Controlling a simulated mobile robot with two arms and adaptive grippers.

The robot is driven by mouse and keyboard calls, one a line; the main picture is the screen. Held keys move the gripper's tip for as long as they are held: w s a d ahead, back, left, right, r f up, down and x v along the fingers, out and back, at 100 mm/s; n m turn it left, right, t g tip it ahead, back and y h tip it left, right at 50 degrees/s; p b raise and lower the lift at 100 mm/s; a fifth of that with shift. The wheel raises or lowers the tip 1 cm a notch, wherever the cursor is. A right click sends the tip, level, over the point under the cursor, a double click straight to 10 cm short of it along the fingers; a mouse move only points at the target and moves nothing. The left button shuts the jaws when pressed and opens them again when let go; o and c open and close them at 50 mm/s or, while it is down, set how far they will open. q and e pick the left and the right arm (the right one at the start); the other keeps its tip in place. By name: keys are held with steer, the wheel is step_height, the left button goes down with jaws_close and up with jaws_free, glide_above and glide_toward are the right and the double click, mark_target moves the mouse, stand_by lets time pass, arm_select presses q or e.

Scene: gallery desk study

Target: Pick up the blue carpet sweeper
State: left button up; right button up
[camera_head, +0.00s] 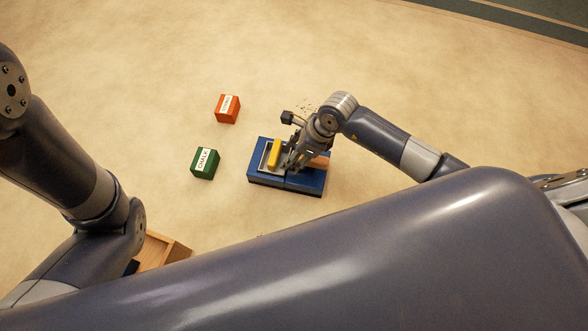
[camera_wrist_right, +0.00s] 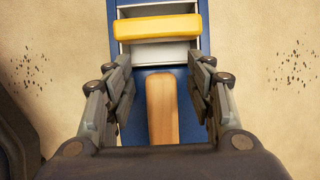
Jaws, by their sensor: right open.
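The blue carpet sweeper (camera_head: 264,181) lies on the tan floor in the middle of the head view. It has a blue body, a yellow bar (camera_head: 274,154) over a pale recess, and a wooden handle (camera_wrist_right: 162,105). My right gripper (camera_head: 291,163) is over the sweeper in the head view. In the right wrist view its open fingers (camera_wrist_right: 161,78) are on either side of the wooden handle, with visible gaps to it. Whether the fingers are level with the handle is hard to tell. My left arm shows at the left, but its gripper is out of view.
A red box (camera_head: 228,109) and a green box labelled chalk (camera_head: 205,163) stand left of the sweeper. A wooden box (camera_head: 163,252) is partly hidden at lower left. Dark crumbs (camera_wrist_right: 289,68) lie on the floor on both sides of the sweeper. Floor beyond is clear.

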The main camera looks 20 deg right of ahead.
steer(key=shift+f, duration=0.2)
steer(key=shift+c, duration=0.2)
jaws_close()
steer(key=shift+w+a+r, duration=0.1)
steer(key=shift+r, duration=0.1)
